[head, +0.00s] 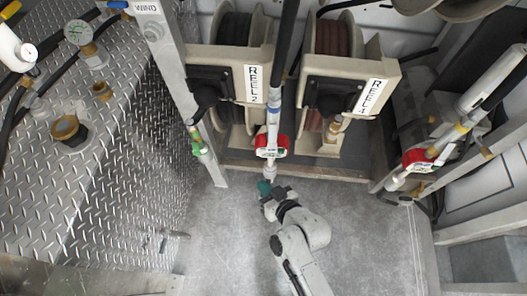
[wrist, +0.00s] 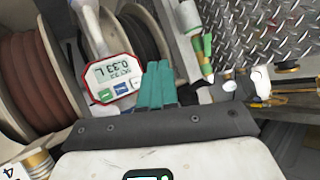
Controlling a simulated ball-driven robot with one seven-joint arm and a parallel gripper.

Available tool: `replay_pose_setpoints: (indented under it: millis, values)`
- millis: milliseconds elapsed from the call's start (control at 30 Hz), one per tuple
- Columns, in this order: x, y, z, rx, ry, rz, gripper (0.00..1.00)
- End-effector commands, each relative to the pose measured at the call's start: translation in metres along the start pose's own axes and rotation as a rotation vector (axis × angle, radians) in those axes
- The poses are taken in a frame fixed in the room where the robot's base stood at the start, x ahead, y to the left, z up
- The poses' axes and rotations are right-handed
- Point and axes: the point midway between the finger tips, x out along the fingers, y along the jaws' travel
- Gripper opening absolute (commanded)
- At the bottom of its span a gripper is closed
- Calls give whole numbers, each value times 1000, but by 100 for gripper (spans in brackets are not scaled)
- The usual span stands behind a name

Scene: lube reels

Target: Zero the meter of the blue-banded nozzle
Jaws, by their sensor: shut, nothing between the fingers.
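The blue-banded nozzle (head: 274,104) hangs upright at the middle of the head view, in front of the reels. Its red meter (head: 271,146) sits low on it. In the wrist view the meter (wrist: 112,79) is close, its display (wrist: 113,67) upside down and seeming to read 0.33 L. A green button (wrist: 105,95), a blue button (wrist: 121,88) and a pale button (wrist: 137,82) line its edge. My gripper (head: 264,187) has teal fingers, shut and empty, just below the meter near the nozzle's tip. In the wrist view the fingers (wrist: 157,84) appear beside the pale button; contact is unclear.
Reel 2 (head: 230,58) and another reel (head: 345,75) stand behind. A green-banded nozzle (head: 197,141) hangs on the left post (head: 172,75). A yellow-banded nozzle with a red meter (head: 417,158) is at right. A diamond-plate tank (head: 110,150) fills the left. Grey floor (head: 220,240) is clear.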

Motion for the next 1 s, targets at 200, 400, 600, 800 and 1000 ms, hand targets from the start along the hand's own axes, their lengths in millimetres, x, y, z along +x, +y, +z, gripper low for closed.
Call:
replay_pose_setpoints:
  millis: [200,400,600,800,1000]
  values:
    - [22,16,-13,0,2,1,0]
    - [39,28,-26,1,1,1,0]
    - [51,37,-34,1,0,1,0]
    - [54,40,-39,1,0,0,0]
    - [54,40,-39,1,-1,0,0]
